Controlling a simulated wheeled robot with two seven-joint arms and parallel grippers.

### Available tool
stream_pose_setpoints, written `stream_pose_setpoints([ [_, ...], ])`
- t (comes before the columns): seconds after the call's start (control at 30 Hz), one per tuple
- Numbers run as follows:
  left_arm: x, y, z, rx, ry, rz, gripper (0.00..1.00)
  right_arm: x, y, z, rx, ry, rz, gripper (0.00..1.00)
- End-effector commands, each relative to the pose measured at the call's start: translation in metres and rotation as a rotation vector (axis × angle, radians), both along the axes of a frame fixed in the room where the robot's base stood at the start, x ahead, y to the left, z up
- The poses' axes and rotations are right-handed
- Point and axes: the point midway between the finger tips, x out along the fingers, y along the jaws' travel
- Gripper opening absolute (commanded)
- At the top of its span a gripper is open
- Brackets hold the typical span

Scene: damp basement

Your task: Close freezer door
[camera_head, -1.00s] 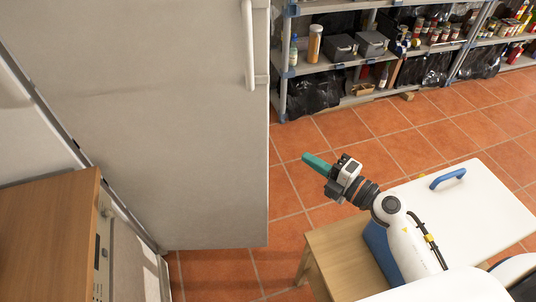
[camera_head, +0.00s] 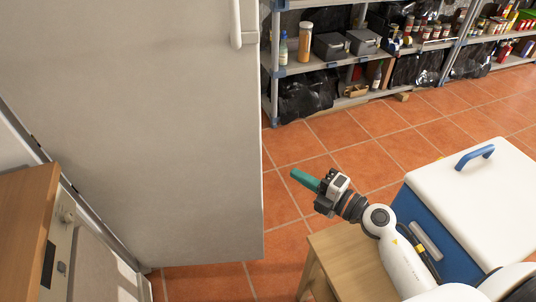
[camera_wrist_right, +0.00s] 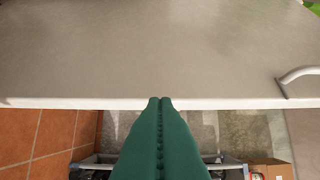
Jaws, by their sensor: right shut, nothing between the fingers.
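The freezer door (camera_head: 150,130) is a large grey-white panel that stands open across the left half of the head view. Its white vertical handle (camera_head: 236,25) is near the top of its right edge. My right gripper (camera_head: 300,178) has green fingers, is shut and empty, and appears to the right of the door's free edge. In the right wrist view the shut green fingers (camera_wrist_right: 160,105) point towards the door's edge (camera_wrist_right: 80,103), with the handle (camera_wrist_right: 298,75) at the right. I cannot tell whether they touch the door. My left gripper is not in view.
A wooden stool (camera_head: 335,255) and a blue cooler with a white lid (camera_head: 475,195) stand at the lower right, close to my right arm. A wooden-topped cabinet (camera_head: 22,215) is at the lower left. Shelves (camera_head: 345,62) line the back. Tiled floor between is clear.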

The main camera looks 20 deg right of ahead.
Motion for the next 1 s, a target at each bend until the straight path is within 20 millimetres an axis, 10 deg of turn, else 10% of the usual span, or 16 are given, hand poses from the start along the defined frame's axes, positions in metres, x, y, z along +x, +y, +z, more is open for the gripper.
stream_pose_setpoints([
  [0.5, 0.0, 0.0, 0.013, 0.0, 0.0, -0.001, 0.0, 0.084, 0.052, 0.003, 0.004, -0.002, 0.0, 0.0],
  [1.0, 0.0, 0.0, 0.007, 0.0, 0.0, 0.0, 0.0, 0.121, 0.041, 0.001, 0.0, 0.0, 0.001, 0.0],
])
